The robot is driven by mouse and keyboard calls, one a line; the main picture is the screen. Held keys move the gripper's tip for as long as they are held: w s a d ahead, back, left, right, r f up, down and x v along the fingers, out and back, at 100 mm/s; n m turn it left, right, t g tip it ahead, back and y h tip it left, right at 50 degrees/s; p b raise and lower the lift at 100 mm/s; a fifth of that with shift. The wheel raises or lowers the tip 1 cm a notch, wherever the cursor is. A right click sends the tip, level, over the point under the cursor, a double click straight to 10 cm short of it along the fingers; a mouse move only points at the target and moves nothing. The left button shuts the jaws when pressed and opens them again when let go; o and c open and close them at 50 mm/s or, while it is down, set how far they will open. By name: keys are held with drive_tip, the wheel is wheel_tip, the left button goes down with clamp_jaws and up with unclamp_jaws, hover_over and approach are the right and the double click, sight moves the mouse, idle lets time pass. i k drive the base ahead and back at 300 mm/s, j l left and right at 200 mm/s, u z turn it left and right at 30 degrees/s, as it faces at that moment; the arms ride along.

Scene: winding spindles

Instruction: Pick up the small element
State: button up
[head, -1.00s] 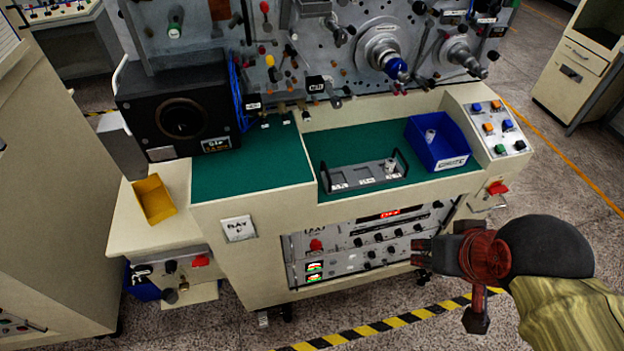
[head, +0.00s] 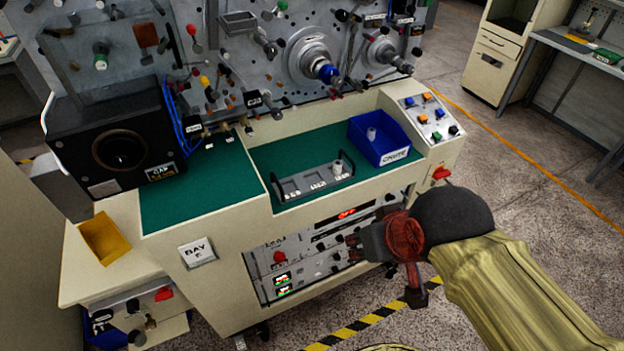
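A small pale cylindrical element (head: 337,168) stands at the right end of a grey tray (head: 315,186) with dark handles, on the green work surface. Another small pale cylinder (head: 371,134) stands inside the blue bin (head: 392,146) to the right of the tray. I cannot tell from the picture which of them is the small element. My gripper (head: 352,246) is in front of the machine's lower panel, below and in front of the tray, apart from both cylinders. Its fingers are small and dark here, and their opening is unclear.
The machine's panel (head: 300,25) with spindles and knobs rises behind the green surface (head: 205,190). A black box (head: 120,140) stands at the left, with a yellow bin (head: 103,238) below it. A button panel (head: 430,117) is at the right. Floor is open at the right.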

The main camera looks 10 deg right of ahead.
sight(372, 131)
drive_tip(key=l+u, duration=0.2)
drive_tip(key=l, duration=0.6)
drive_tip(key=i+l+u, duration=0.1)
drive_tip(key=l+u, duration=0.15)
drive_tip(key=l, duration=0.6)
drive_tip(key=k+l+u, duration=0.2)
drive_tip(key=l, duration=0.55)
drive_tip(key=l+u, duration=0.25)
drive_tip(key=l, duration=0.6)
